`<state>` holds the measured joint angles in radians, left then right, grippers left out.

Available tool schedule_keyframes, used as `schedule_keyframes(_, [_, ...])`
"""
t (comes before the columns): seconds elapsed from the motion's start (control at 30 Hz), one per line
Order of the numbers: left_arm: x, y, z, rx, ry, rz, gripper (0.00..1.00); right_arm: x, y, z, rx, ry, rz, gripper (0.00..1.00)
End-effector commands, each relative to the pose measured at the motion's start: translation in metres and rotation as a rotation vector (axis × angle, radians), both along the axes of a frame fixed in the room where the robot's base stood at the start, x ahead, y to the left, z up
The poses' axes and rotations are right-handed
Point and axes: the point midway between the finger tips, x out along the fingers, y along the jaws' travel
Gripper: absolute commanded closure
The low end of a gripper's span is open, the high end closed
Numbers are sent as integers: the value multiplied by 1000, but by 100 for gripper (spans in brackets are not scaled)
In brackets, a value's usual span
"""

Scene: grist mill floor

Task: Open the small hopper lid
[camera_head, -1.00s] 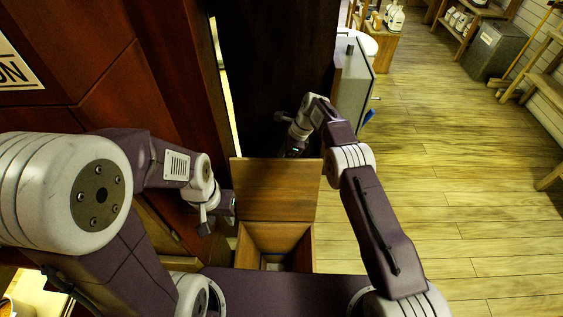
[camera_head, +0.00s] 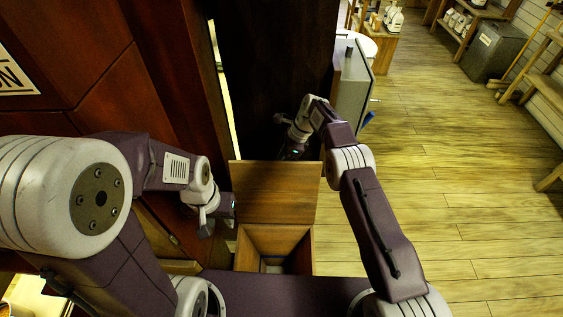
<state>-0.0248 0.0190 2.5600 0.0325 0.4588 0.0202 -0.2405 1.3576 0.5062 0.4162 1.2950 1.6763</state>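The small wooden hopper (camera_head: 243,250) stands in the lower middle, just in front of my body. Its lid (camera_head: 275,190) is raised and leans back behind the opening, so the inside of the hopper shows. My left gripper (camera_head: 228,207) is at the left edge of the lid, near the hinge line. I cannot tell whether it touches the lid, and its fingers are too small and dark to read. My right gripper (camera_head: 293,152) is behind the lid's top edge, in front of the dark panel. Its fingertips are partly hidden by the lid.
A tall dark wooden panel (camera_head: 275,70) stands behind the hopper, and reddish wood cabinetry (camera_head: 110,90) is close on the left. A grey box (camera_head: 353,85) is beyond my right arm. The plank floor (camera_head: 450,190) on the right is clear.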

Motion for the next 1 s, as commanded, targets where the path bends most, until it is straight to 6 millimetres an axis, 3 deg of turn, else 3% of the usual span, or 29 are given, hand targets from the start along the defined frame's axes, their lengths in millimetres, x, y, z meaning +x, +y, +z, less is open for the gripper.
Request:
schedule_keyframes(0.2, [0,0,-2,0,0,0,64,7,-19,48,2,-16,-5,64])
schedule_keyframes(0.4, [0,0,4,0,0,0,64,8,-32,77,0,-10,-3,64])
schedule_keyframes(1.0, [0,0,10,0,0,0,64,7,-33,86,0,-6,-1,64])
